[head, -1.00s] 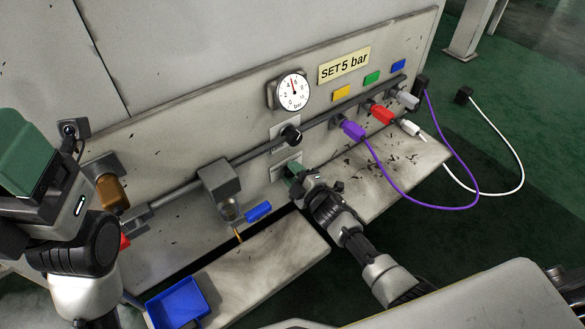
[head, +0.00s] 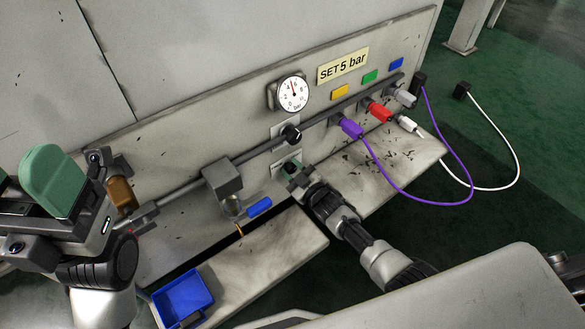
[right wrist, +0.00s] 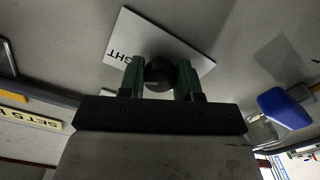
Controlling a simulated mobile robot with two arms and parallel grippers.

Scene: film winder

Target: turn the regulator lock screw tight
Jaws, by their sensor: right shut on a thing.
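The regulator lock screw is a dark round head (right wrist: 160,74) in front of a pale plate (right wrist: 140,38) lettered "GHT", the rest of the word hidden. My right gripper (head: 289,168) is at the panel below the black regulator knob (head: 291,134). In the right wrist view its green fingers (right wrist: 160,80) stand on both sides of the screw head, shut on it. The gauge (head: 293,93) above has its needle between 4 and 6. My left gripper (head: 28,182) is raised at the left, its green fingers apart and empty.
A grey block with a blue handle (head: 259,207) is left of my right gripper. A blue tray (head: 183,298) lies on the lower ledge. Purple (head: 350,128), red (head: 378,111) and white (head: 408,124) connectors are at the right. A "SET 5 bar" sign (head: 343,66) is above.

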